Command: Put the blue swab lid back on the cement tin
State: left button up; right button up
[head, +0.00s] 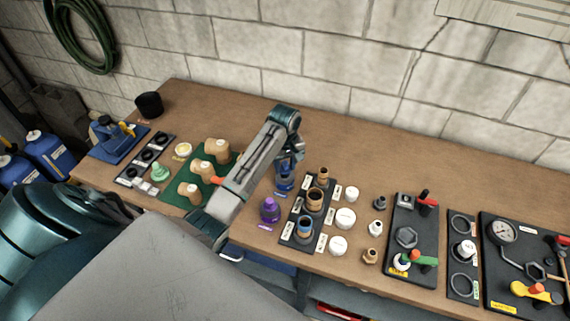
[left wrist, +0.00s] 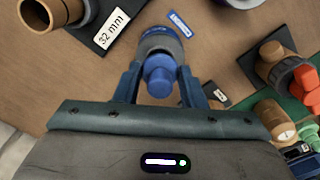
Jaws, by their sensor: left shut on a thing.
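The blue swab lid (left wrist: 158,78) is between the two fingers of my left gripper (left wrist: 158,92), which is shut on it. The cement tin (head: 285,183), with blue on its side, stands on the bench right under my left gripper (head: 287,168) in the head view. In the left wrist view the tin (left wrist: 160,42) lies in line beyond the lid, with a greyish band between. I cannot tell whether the lid is seated or just above the tin. The gripper partly hides the lid in the head view. My right gripper is not in view.
A purple tin (head: 269,211) stands close in front, left of the blue tin. A black board with brown pipe ends (head: 314,200) is close on the right. A green mat with tan fittings (head: 185,178) is on the left. The bench behind is clear.

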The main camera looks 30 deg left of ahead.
pick_arm(q)
jog(key=shift+f, duration=0.35)
jog(key=shift+f, duration=0.65)
jog(key=shift+f, duration=0.15)
dwell(0.4)
jog(key=o, duration=1.3)
jog(key=shift+r, duration=4)
